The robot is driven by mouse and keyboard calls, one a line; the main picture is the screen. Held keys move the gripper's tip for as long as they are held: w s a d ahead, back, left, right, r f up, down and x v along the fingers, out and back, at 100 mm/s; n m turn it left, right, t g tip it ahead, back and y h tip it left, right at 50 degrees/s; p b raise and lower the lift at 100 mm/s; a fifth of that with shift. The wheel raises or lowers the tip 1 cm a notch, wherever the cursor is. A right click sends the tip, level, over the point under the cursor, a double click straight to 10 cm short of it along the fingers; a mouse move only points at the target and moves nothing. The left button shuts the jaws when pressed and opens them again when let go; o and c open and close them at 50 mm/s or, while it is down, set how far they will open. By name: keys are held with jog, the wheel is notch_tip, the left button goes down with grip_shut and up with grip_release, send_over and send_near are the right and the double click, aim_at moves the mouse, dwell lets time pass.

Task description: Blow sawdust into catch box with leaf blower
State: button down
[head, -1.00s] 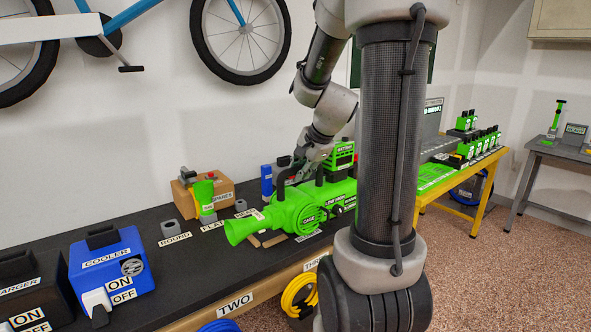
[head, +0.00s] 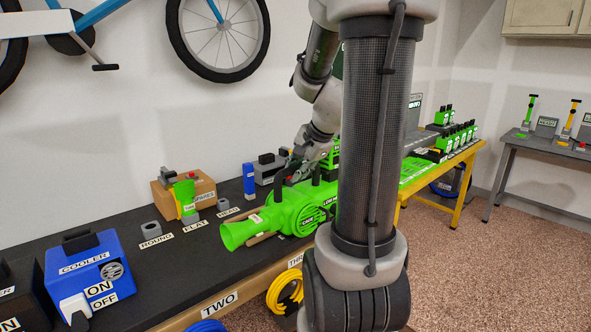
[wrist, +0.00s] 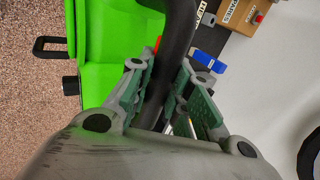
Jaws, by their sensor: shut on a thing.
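The green leaf blower (head: 285,219) is on the black bench top, its flared nozzle (head: 238,232) facing left. In the wrist view its green body (wrist: 105,50) fills the upper left. My gripper (head: 297,170) is at the blower's top; in the wrist view my gripper (wrist: 163,95) has its fingers on both sides of the black handle (wrist: 176,45), shut on it. Part of the blower is hidden behind my arm. I cannot make out sawdust or a catch box for certain.
A blue cooler (head: 93,262) stands at the front left of the bench. A cardboard box (head: 203,190) and a small green-and-yellow tool (head: 186,199) stand behind the nozzle. A yellow-legged table (head: 452,205) and a grey table (head: 545,143) are at the right. Bench top between cooler and nozzle is mostly clear.

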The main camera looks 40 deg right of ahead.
aim_at(292, 187)
jog(key=shift+w+r, duration=0.1)
jog(key=shift+d+m+h, duration=0.1)
jog(key=shift+m+h, duration=1.2)
jog(key=shift+m, duration=1)
jog(key=shift+m+g+h, duration=0.3)
jog(key=shift+m+h, duration=0.1)
jog(key=shift+m, duration=0.3)
jog(key=shift+w, duration=0.1)
jog(key=shift+w+d, duration=0.15)
jog(key=shift+w, duration=0.65)
jog(key=shift+w+d, duration=0.1)
jog(key=shift+w, duration=0.7)
jog(key=shift+s+d+r, duration=0.15)
jog(key=shift+s+d, duration=0.5)
jog(key=shift+s, duration=0.6)
jog(key=shift+s+d+r, duration=0.2)
jog(key=shift+s+d, duration=0.4)
jog(key=shift+s, duration=0.6)
jog(key=shift+s+d+r, duration=0.15)
jog(key=shift+s+d, duration=0.5)
jog(key=shift+s, duration=0.6)
